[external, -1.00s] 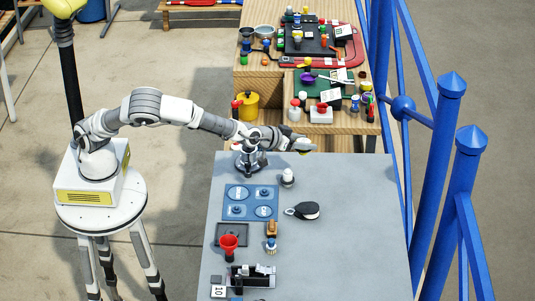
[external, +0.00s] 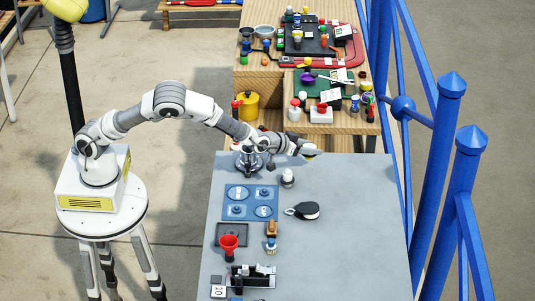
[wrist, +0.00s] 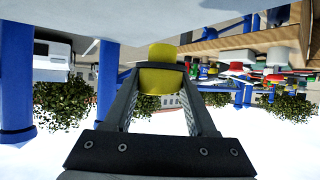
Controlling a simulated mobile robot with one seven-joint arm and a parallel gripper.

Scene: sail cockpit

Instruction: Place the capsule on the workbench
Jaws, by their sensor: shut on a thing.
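My gripper (wrist: 162,85) is shut on a yellow, rounded piece that looks like the capsule (wrist: 163,77). The wrist view shows it between the two fingertips, with its rounded end sticking out past them. In the external view, my gripper (external: 304,148) is at the far edge of the grey workbench (external: 350,220), pointing right and roughly level. The capsule is small there, and I cannot tell whether it touches the bench top. The bench top also shows along the upper edge of the wrist view (wrist: 110,12).
A dark winch (external: 249,160) stands below my wrist. The bench's right side is clear. Cluttered wooden tables (external: 270,90) stand behind; blue posts (external: 440,170) rise at right.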

